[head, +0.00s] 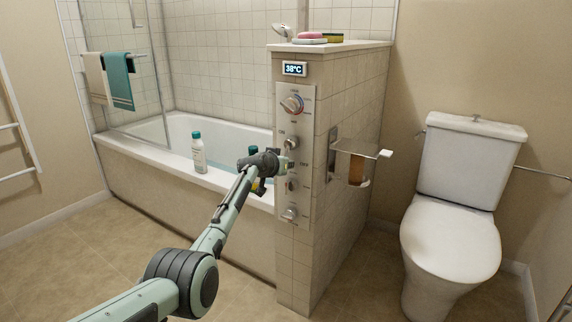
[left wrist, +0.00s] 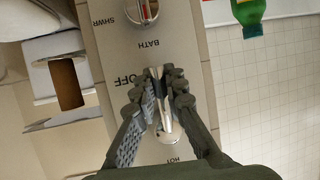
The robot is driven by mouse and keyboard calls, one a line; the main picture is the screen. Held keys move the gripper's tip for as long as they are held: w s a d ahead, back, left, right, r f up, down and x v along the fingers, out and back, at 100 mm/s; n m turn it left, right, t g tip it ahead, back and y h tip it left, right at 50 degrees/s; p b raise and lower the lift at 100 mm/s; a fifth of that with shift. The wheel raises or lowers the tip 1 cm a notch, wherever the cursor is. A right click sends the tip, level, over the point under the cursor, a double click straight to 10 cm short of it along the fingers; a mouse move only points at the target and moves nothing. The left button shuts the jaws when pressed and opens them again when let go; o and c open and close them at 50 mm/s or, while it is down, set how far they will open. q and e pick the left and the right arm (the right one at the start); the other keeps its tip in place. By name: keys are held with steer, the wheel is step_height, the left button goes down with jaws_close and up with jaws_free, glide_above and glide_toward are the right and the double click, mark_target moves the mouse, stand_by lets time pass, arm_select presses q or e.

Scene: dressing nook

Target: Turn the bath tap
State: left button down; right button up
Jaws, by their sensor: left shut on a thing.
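A pale control panel (head: 296,200) with several chrome knobs and levers is on the tiled end wall of the bath. My left gripper (head: 283,165) is at about the middle of the panel. In the left wrist view its fingers are closed on either side of a chrome lever (left wrist: 166,128), with the words BATH, OFF and HOT printed around it. The fingers hide part of the lever. Another chrome handle with a red mark (left wrist: 145,10) is at the top of that view, by SHWR. My right gripper is not in view.
A display (head: 294,69) reads 38°C above the panel. A white bottle (head: 198,152) stands on the bath rim (head: 135,150). A toilet (head: 450,240) is at right. The floor at left is clear.

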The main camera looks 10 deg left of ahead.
arm_select(q)
steer(key=shift+f, duration=0.1)
steer(key=c, duration=1.6)
jaws_free()
steer(key=shift+o, duration=0.2)
steer(key=v, duration=1.2)
